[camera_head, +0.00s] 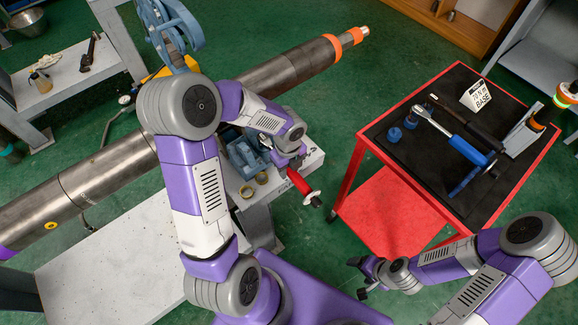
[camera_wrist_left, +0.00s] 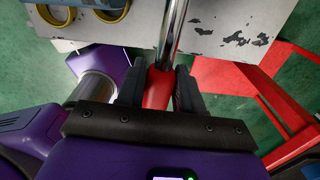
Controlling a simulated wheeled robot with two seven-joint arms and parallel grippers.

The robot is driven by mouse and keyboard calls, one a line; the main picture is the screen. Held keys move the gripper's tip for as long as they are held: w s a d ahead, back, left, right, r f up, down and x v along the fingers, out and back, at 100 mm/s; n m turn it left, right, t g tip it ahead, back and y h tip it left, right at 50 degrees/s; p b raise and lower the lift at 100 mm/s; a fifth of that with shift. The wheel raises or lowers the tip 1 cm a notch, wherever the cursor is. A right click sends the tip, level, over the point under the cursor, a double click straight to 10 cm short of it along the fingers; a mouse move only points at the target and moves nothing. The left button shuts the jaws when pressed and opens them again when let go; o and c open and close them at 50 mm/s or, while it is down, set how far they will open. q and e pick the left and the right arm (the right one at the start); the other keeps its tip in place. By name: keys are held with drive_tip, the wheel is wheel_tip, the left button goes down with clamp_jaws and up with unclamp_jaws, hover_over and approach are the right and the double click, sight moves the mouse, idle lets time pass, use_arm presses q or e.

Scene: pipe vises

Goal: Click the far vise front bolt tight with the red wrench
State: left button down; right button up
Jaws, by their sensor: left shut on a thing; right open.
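The red wrench's handle (camera_head: 299,182) sticks out from my left gripper (camera_head: 290,163) beside the white bench edge. In the left wrist view, both fingers of the gripper (camera_wrist_left: 159,88) are shut around the red handle (camera_wrist_left: 157,90), and the chrome shaft (camera_wrist_left: 172,30) runs up out of frame. A blue vise (camera_head: 245,155) stands beside the gripper, partly behind my left arm. Another blue vise part (camera_head: 180,22) shows at the top. The front bolt and the wrench's head are hidden, so I cannot tell whether they touch. My right gripper (camera_head: 366,276) is open and empty, below the red cart.
A long steel pipe (camera_head: 110,170) crosses the bench (camera_head: 115,265) diagonally. The red cart (camera_head: 345,190) carries a blue-handled wrench (camera_head: 465,148), blue sockets (camera_head: 394,134) and a sign (camera_head: 477,96). Green floor separates bench and cart.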

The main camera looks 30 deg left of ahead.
use_arm(q)
drive_tip(key=shift+s+a, duration=0.1)
drive_tip(key=shift+s, duration=0.2)
drive_tip(key=shift+m, duration=0.3)
drive_tip(key=shift+w+d+n, duration=0.25)
drive_tip(key=shift+w+n, duration=0.25)
drive_tip(key=shift+w, duration=0.05)
drive_tip(key=shift+w+d+n, duration=0.2)
drive_tip(key=shift+w+n, duration=0.3)
drive_tip(key=shift+w, duration=0.05)
drive_tip(key=shift+r+p, duration=2.3)
